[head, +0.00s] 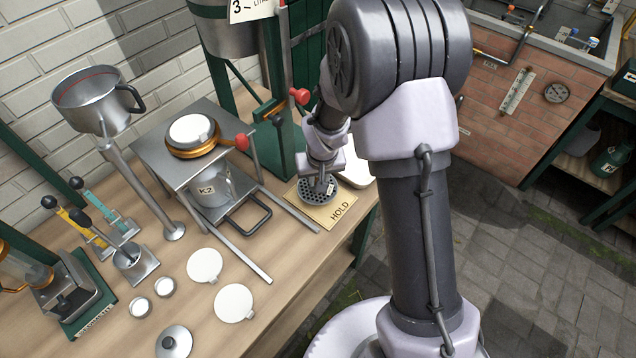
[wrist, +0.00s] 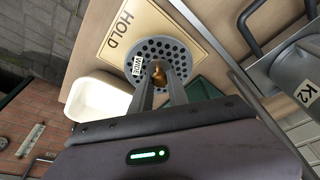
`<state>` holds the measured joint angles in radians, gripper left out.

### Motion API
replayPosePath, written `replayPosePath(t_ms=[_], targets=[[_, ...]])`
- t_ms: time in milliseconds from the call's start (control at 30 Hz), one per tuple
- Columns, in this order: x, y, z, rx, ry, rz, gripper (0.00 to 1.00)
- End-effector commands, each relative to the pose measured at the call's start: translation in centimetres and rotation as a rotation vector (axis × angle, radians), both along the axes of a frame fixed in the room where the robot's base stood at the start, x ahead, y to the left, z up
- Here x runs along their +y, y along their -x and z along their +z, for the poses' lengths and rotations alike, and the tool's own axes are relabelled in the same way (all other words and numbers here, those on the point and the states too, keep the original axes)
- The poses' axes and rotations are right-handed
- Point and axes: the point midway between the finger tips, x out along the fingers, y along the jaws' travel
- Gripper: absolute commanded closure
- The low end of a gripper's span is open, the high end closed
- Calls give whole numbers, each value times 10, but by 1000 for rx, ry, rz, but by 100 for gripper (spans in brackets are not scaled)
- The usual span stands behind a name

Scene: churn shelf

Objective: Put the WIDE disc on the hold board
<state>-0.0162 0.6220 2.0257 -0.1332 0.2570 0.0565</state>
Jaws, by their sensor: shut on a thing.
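The WIDE disc (wrist: 175,50) is a grey round plate full of holes, with a white WIDE label and a brass knob at its middle. My gripper (wrist: 160,75) is shut on the knob. In the head view the disc (head: 317,191) is over the hold board (head: 341,211), a tan square board lettered HOLD. The board (wrist: 121,42) also shows beside and under the disc in the wrist view. I cannot tell whether the disc touches the board or is slightly above it. My gripper (head: 322,180) is partly hidden behind my wrist in the head view.
A white tray (wrist: 98,97) lies close beside the board. A metal stand (head: 160,150) with a can marked K2 (head: 207,190) and rails is left of the board. White discs (head: 234,303) lie nearer the front. The table's right edge is close to the board.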

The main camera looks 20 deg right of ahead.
Motion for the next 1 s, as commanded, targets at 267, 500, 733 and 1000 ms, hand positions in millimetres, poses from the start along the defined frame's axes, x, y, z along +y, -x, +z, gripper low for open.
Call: replayPosePath(t_ms=[267,500,733,1000], targets=[[0,-1,-36,0,-1,0,100],[0,-1,-37,0,-1,0,100],[0,-1,-37,1,-1,0,58],[0,-1,-32,1,-1,0,58]])
